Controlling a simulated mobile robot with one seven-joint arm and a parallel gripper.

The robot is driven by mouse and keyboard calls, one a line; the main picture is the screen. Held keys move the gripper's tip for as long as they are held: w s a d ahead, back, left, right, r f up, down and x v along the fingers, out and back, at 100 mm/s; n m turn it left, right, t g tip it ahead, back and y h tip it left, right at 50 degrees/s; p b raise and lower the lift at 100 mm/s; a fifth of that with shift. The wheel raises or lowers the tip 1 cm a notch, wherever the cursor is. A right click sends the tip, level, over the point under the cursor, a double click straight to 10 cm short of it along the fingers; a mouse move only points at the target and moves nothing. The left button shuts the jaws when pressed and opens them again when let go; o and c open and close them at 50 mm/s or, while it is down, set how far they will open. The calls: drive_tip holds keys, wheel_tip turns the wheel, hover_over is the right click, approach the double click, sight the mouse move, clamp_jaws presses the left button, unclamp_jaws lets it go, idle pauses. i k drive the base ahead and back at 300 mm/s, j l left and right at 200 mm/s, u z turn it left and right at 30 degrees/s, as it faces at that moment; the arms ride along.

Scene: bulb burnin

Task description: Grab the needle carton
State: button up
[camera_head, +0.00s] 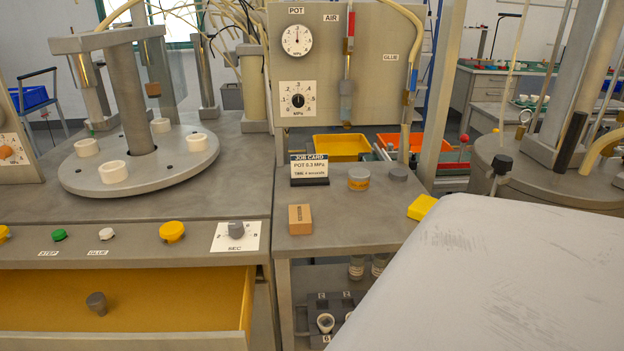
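A small orange-brown carton (300,219) with dark lettering on its side stands on the grey worktop, near the front edge; it looks like the needle carton, though its lettering is too small to read surely. It stands upright and nothing touches it. My gripper is not in view. A large pale surface, seemingly a link of my arm, fills the lower right and hides the worktop's right front part.
Behind the carton stand a job card (309,170), a round yellow-banded tin (358,179) and a grey round piece (398,174). A yellow block (421,207) sits at right. An open drawer (130,305) juts out at lower left. A gauge panel (340,70) rises behind.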

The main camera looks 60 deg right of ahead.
sight(300, 221)
drive_tip(key=k+z, duration=0.1)
drive_tip(key=z, duration=1.05)
drive_tip(key=j+z, duration=0.55)
